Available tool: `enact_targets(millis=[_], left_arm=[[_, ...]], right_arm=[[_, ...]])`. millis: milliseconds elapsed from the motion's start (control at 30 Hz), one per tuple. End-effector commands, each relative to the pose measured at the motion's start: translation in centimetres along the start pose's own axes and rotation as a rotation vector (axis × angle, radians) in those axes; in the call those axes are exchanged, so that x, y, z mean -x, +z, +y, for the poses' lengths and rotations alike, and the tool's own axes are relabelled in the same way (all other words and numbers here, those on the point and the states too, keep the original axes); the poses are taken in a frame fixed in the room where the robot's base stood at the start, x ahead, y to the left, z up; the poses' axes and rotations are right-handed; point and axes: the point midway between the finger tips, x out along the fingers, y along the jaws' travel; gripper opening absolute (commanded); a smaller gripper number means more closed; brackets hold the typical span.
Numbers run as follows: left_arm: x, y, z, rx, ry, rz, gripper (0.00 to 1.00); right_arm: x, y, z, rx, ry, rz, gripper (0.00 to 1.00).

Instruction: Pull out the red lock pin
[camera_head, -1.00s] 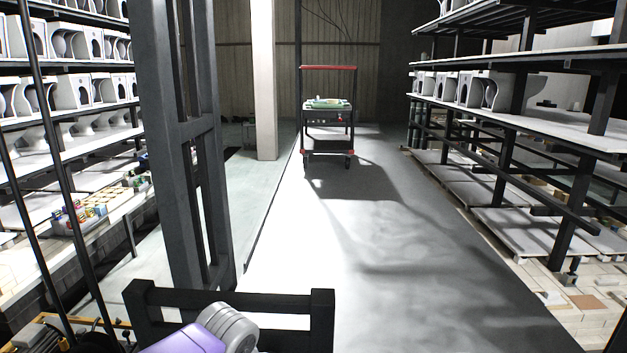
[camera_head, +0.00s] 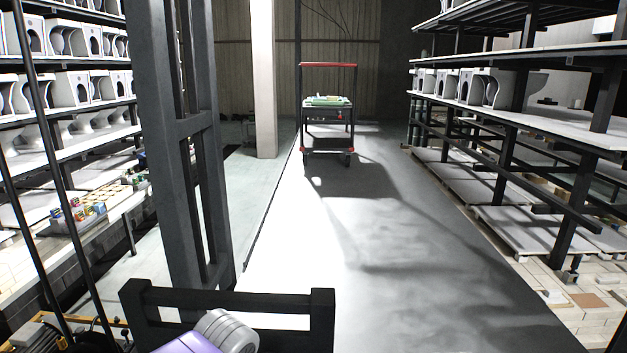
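A grey rounded part with a purple section (camera_head: 228,330) shows at the bottom centre. It seems to be part of my own arm. Neither gripper's fingers are in view.
A dark upright frame (camera_head: 178,150) stands close on the left, with a low black rail (camera_head: 230,297) at the bottom. Racks of white ware (camera_head: 75,90) line the left, and a rack (camera_head: 520,120) the right. The floor aisle (camera_head: 370,250) is clear.

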Motion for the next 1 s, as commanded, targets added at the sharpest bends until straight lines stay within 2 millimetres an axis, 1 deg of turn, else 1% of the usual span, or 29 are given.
enact_targets(millis=[33,700,1000], left_arm=[[-2.4,2.2,0.3,-0.023,-0.018,-0.080,0.00],[-2.1,3.3,0.3,-0.028,-0.021,-0.085,0.00],[-2.1,3.3,0.3,-0.028,-0.021,-0.084,0.00]], right_arm=[[-0.3,0.0,0.1,0.000,0.000,0.000,0.74],[-0.6,0.0,0.2,0.000,0.000,0.000,0.74],[-0.6,0.0,0.2,0.000,0.000,0.000,0.74]])
